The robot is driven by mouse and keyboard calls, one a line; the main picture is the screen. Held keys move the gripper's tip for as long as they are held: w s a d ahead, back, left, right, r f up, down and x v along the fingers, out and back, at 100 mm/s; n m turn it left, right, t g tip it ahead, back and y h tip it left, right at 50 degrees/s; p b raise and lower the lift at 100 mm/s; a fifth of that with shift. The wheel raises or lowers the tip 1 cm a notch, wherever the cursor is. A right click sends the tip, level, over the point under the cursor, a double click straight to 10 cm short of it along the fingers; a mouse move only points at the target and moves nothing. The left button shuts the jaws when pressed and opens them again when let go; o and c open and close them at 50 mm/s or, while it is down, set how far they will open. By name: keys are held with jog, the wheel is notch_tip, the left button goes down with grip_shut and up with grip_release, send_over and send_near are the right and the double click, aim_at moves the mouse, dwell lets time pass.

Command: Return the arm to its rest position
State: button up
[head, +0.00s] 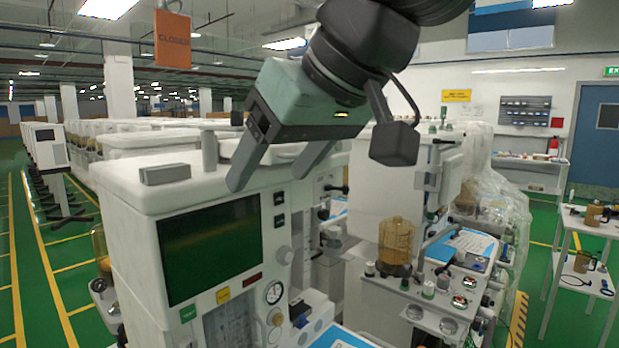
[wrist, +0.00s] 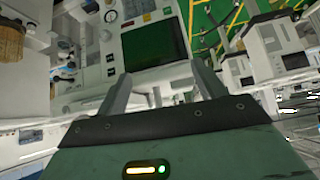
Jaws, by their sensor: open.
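My gripper (head: 270,177) is in the upper middle of the head view, on my dark arm that comes in from the top. Its two grey fingers are apart with nothing between them. It is in front of the near anaesthesia cart, its fingers overlapping the white cart top in the picture. In the wrist view the gripper (wrist: 160,92) is also open and empty. The near anaesthesia cart (head: 150,200) has a dark green screen (head: 212,248). That screen also shows beyond the fingers in the wrist view (wrist: 153,45). I cannot tell the exact gap between fingers and cart.
A second cart with an amber canister (head: 396,240) stands right of the near one. A plastic-draped cart (head: 498,205) is behind it. A white side table (head: 592,222) is at far right. Rows of carts recede at left beside a green floor aisle (head: 45,255).

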jog(key=s+d+f+g+h, duration=0.2)
jog(key=s+d+f, duration=0.2)
jog(key=f, duration=0.6)
jog(key=s+d+f+m+g+h+b, duration=0.1)
jog(key=s+d+f, duration=0.4)
jog(key=f, duration=0.5)
jog(key=s+d+f+g+h+b, duration=0.1)
jog(key=s+d+f, duration=0.3)
jog(key=d+f, duration=0.4)
notch_tip(320, 180, down, 3)
jog(key=shift+s+d+f+g+h, duration=0.1)
jog(key=shift+s+d+g+h, duration=0.1)
jog(key=shift+g+h, duration=0.6)
